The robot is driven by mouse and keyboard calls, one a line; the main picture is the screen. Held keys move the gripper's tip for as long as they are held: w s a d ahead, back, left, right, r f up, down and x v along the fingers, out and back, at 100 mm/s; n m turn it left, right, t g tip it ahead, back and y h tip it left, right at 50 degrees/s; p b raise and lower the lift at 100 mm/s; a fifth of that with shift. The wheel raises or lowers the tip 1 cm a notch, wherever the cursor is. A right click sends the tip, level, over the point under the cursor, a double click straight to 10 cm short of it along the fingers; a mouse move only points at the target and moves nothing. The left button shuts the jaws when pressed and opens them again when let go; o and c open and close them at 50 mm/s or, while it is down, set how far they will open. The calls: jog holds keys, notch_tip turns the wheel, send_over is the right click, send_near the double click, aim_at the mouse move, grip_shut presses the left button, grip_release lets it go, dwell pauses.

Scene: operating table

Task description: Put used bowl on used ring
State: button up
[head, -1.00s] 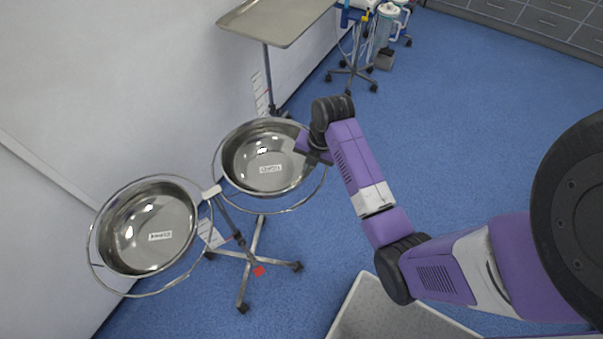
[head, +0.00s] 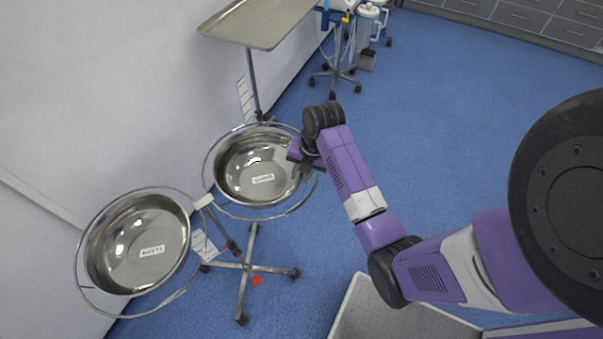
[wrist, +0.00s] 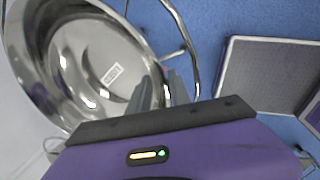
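Two shiny steel bowls sit at the two rings of a wheeled stand. The right bowl (head: 240,190) is within the right ring (head: 268,217). The left bowl (head: 120,270) is within the left ring (head: 82,290). Each has a small white label inside, too small to read surely. My gripper (head: 298,160) is at the right bowl's right rim. The wrist view shows this bowl (wrist: 75,45), its ring (wrist: 188,40) and my gripper's grey fingers (wrist: 160,92), apparently either side of the rim. I cannot tell whether they press on it, or whether the bowl rests on the ring.
The stand's legs (head: 247,268) spread on the blue floor. A wall is close on the left. A steel tray table (head: 262,22) stands behind the bowls. A grey platform (head: 385,315) is at the bottom. Open floor (head: 450,130) lies to the right.

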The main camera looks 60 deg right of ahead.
jog(key=a+v, duration=0.1)
jog(key=v, duration=1)
jog(key=m+t+h+p, duration=0.1)
jog(key=m+t+p, duration=0.15)
jog(key=m, duration=0.35)
send_over(286, 195)
jog(key=s+a, duration=0.2)
jog(key=a, duration=0.1)
notch_tip(286, 195, down, 5)
jog(key=s+a+m+t+h, duration=0.1)
jog(key=s+a+m+t, duration=0.25)
jog(key=a, duration=0.35)
jog(key=s+a+r+m+t, duration=0.3)
jog(key=s+r+m, duration=0.2)
jog(key=s+r, duration=0.2)
jog(key=s+a+r+m+t+y, duration=0.1)
jog(key=s+a+r+m+t, duration=0.2)
jog(key=s+r+m, duration=0.3)
notch_tip(286, 195, up, 6)
jog(key=shift+s+a+f+t+b, duration=0.15)
jog(key=shift+s+a+t+b, duration=0.15)
jog(key=shift+s+a+b, duration=0.25)
jog(key=shift+s, duration=0.1)
notch_tip(286, 195, down, 4)
jog(key=b, duration=0.3)
